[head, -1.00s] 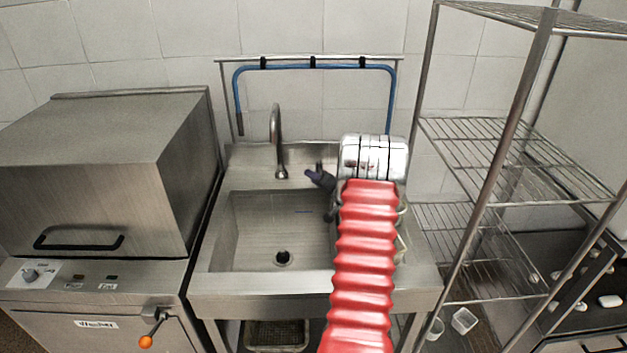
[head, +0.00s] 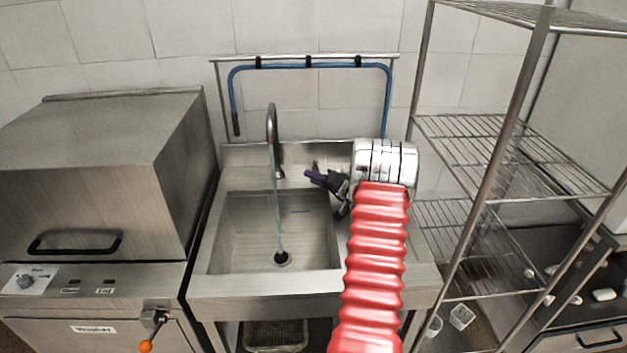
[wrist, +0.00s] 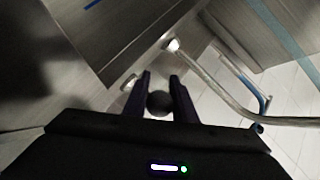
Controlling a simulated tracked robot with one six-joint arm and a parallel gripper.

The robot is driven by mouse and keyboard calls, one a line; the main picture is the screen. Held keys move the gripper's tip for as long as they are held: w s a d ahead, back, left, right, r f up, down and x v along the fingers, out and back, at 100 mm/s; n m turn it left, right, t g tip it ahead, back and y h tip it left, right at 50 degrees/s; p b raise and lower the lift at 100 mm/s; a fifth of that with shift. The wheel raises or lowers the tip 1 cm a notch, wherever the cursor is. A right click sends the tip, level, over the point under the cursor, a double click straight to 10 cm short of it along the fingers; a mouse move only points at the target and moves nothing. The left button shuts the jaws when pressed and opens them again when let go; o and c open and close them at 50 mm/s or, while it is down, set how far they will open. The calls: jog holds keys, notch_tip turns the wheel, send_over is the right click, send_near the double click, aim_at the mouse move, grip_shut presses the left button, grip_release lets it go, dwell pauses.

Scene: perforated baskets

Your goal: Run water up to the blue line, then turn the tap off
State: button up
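The tap's curved spout (head: 272,125) stands behind the sink basin (head: 230,245), and a thin stream of water (head: 278,215) falls from it to the dark round drain (head: 282,258). I cannot tell whether the drain is plugged. The blue line (head: 300,211) is a short mark on the basin's back wall; no water level shows near it. My gripper (head: 309,175) is beside the small tap lever (head: 316,165), right of the spout. In the wrist view my gripper (wrist: 161,77) has its fingers apart, with a dark round shape between them; the spout (wrist: 215,95) is to their right.
A steel box-shaped machine (head: 110,150) stands left of the sink. A wire shelf rack (head: 510,150) stands close on the right. A blue hose (head: 310,67) hangs on a rail behind the tap. A basket (head: 275,335) is below the sink.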

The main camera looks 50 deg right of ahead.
jog(key=o, duration=0.5)
jog(key=shift+c, duration=0.2)
jog(key=shift+s, duration=0.15)
jog(key=v, duration=0.7)
jog(key=shift+s, duration=0.1)
jog(key=shift+c, duration=0.6)
